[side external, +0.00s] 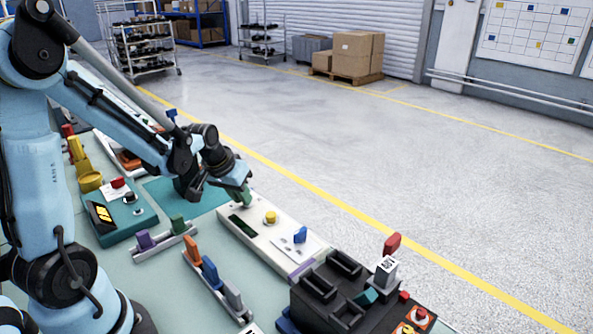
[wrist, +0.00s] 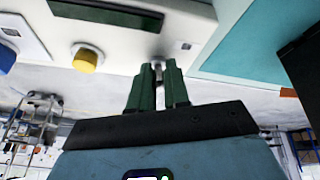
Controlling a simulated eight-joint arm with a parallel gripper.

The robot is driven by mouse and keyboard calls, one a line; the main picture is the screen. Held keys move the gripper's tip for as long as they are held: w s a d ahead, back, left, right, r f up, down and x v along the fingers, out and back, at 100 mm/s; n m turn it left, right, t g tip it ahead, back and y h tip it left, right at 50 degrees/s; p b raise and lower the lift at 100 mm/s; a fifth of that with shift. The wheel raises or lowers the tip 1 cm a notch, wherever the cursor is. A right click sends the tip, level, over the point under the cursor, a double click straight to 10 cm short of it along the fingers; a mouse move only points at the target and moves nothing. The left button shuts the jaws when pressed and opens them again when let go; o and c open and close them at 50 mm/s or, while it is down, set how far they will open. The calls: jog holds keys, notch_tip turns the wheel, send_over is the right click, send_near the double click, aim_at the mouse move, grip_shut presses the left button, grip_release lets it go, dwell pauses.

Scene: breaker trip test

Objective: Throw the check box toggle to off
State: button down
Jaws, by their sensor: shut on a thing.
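The check box is the long white box (side external: 283,254), with a dark green window, a yellow knob (side external: 270,217) and a blue lever (side external: 300,235) on top. In the side view my gripper (side external: 245,203) reaches down to its far left end. In the wrist view my gripper (wrist: 158,67) has its green fingers closed around a thin metal toggle (wrist: 158,73) standing on the white face (wrist: 200,15). The fingers hide most of the toggle, and I cannot tell which way it is thrown. The yellow knob (wrist: 87,57) is beside the fingers.
A teal box (side external: 125,225) with a red button stands to the left. Switch strips with coloured levers (side external: 209,272) lie in front. A black slotted unit (side external: 340,285) stands at the near right. The floor beyond the bench is open.

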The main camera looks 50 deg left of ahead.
jog(key=shift+w+d, duration=0.1)
jog(key=g, duration=0.1)
jog(key=w+g, duration=0.1)
jog(key=g, duration=0.1)
jog(key=shift+w+r+g, duration=0.15)
jog(key=shift+r+g, duration=0.05)
jog(key=shift+g, duration=0.1)
jog(key=shift+w+g, duration=0.3)
jog(key=shift+g, duration=0.55)
jog(key=shift+w+g, duration=0.3)
jog(key=shift+g, duration=0.55)
jog(key=c, duration=1.1)
grip_release()
jog(key=v, duration=1.2)
jog(key=shift+w, duration=0.15)
